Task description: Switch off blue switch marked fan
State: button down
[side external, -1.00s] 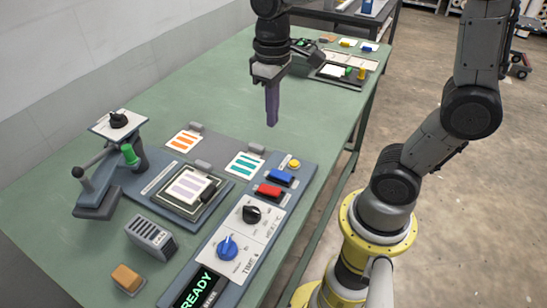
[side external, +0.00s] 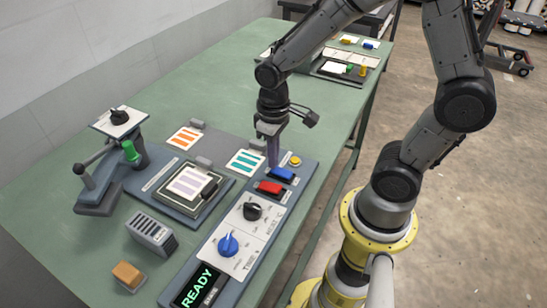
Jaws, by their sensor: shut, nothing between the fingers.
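The blue switch (side external: 281,175) is a rocker on the slanted grey-blue control panel, just behind a red rocker switch (side external: 269,188). The lettering beside it is too small to read. My gripper (side external: 273,163) points down with its purple fingers shut and empty. The fingertips are at the far left edge of the blue switch, close to it; I cannot tell whether they touch it.
A yellow button (side external: 295,161) sits just behind the blue switch. A black knob (side external: 252,211), a blue knob (side external: 228,244) and a READY display (side external: 196,289) lie nearer on the panel. The press (side external: 182,187) stands to the left.

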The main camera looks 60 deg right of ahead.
jog(key=shift+f, duration=0.35)
jog(key=shift+w+f, duration=0.1)
jog(key=shift+f, duration=0.05)
dwell(0.4)
jog(key=shift+s+r, duration=0.35)
jog(key=shift+s, duration=0.4)
notch_tip(320, 180, up, 14)
jog(key=w, duration=0.3)
